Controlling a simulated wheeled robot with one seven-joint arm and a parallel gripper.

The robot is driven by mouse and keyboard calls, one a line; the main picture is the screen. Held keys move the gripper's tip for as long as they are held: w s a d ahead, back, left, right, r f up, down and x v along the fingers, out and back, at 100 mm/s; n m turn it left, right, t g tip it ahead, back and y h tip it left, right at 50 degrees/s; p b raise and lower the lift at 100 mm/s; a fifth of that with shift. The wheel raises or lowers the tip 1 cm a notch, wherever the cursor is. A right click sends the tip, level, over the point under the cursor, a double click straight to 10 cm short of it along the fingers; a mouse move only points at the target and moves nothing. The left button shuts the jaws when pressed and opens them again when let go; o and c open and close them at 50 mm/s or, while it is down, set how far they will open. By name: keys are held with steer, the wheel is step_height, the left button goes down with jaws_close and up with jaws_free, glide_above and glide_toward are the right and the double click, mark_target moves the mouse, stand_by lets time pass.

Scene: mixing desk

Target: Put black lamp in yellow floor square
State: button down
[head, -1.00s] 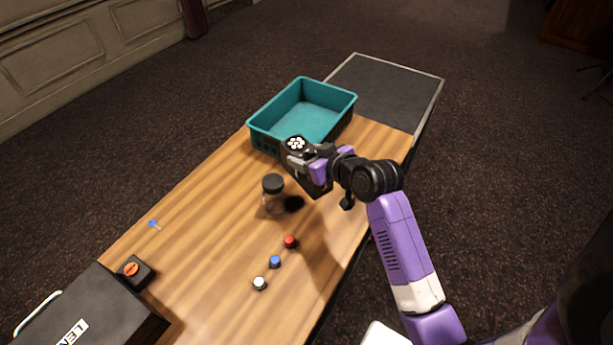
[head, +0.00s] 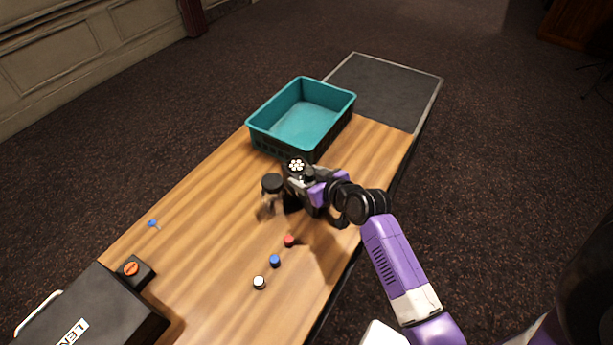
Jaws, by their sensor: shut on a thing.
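The black lamp (head: 272,184) stands upright on the wooden desk near its middle. It has a round black top and a paler, see-through-looking body below. My gripper (head: 284,200) is low over the desk, against the lamp's right side, and is shut on it. The fingertips are small and partly hidden by the dark wrist, so the exact grip is hard to see. No yellow floor square shows in this view.
A teal basket (head: 253,134) stands behind the gripper, before a dark grey panel (head: 385,90). Red (head: 289,240), blue (head: 275,261) and white (head: 259,282) knobs lie in front. A black case (head: 85,305) and a black box with an orange knob (head: 134,271) are front left.

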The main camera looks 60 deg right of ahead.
steer(key=c, duration=0.7)
jaws_free()
steer(key=shift+f, duration=0.1)
steer(key=o, duration=0.3)
